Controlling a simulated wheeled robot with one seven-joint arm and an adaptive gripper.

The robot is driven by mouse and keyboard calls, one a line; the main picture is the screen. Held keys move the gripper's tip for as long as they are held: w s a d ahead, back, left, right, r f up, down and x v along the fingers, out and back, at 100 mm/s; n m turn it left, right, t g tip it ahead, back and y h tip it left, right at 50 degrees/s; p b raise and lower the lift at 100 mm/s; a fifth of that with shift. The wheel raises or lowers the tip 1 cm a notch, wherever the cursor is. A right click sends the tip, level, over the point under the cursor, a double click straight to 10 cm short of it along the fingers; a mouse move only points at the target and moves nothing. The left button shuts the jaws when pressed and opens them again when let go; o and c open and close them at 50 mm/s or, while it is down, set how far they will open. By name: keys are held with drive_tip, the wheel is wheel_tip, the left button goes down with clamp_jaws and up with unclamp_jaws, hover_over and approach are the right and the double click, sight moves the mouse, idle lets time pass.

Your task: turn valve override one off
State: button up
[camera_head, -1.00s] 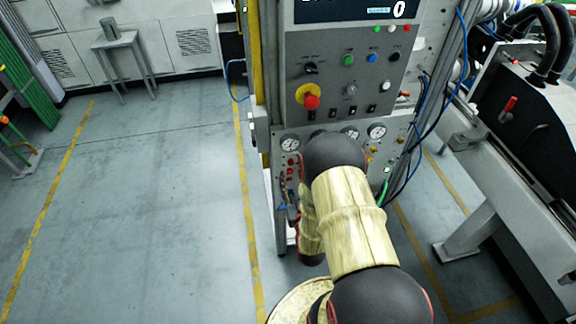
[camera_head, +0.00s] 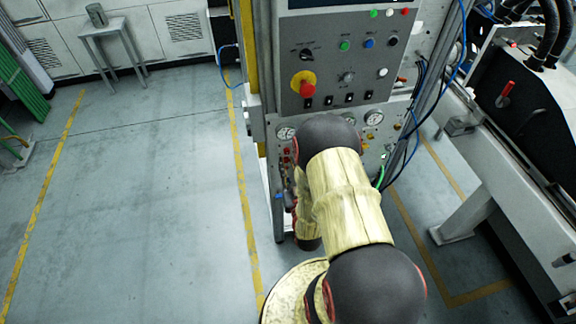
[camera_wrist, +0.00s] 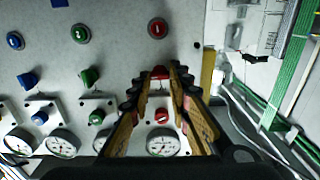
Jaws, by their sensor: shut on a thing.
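In the wrist view, my gripper (camera_wrist: 158,74) is closed around a small red valve handle (camera_wrist: 160,72) on a light grey panel (camera_wrist: 115,50). Its two fingers come from the picture's lower edge, one on each side of the handle. A blue handle (camera_wrist: 28,80) and a green handle (camera_wrist: 90,75) sit in the same row to the left. No label for valve override one can be read. In the head view, my arm covers most of the lower panel and the gripper is hidden.
A red knob (camera_wrist: 161,115) and a gauge (camera_wrist: 162,142) lie between and below the fingers in the wrist view. A red round button (camera_wrist: 157,28) is above. In the head view, a red emergency button (camera_head: 304,83) is on the upper panel. Open floor (camera_head: 150,190) lies left.

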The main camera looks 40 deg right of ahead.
clamp_jaws()
drive_tip(key=shift+n, duration=0.4)
drive_tip(key=n+b, duration=0.1)
drive_tip(key=n, duration=0.2)
drive_tip(key=shift+n+b, duration=0.3)
drive_tip(key=shift+b, duration=0.05)
drive_tip(key=n+b, duration=0.1)
drive_tip(key=n, duration=0.3)
drive_tip(key=shift+a+f+n+b, duration=0.1)
drive_tip(key=shift+n+b, duration=0.2)
drive_tip(key=shift+b, duration=0.05)
drive_tip(key=n+b, duration=0.1)
drive_tip(key=n, duration=0.3)
drive_tip(key=shift+w+f+n+b, duration=0.1)
drive_tip(key=shift+n+b, duration=0.2)
drive_tip(key=shift+b, duration=0.05)
drive_tip(key=shift+a+n+b, duration=0.1)
drive_tip(key=shift+n+b, duration=0.75)
drive_tip(key=shift+n, duration=1.35)
drive_tip(key=o, duration=0.6)
unclamp_jaws()
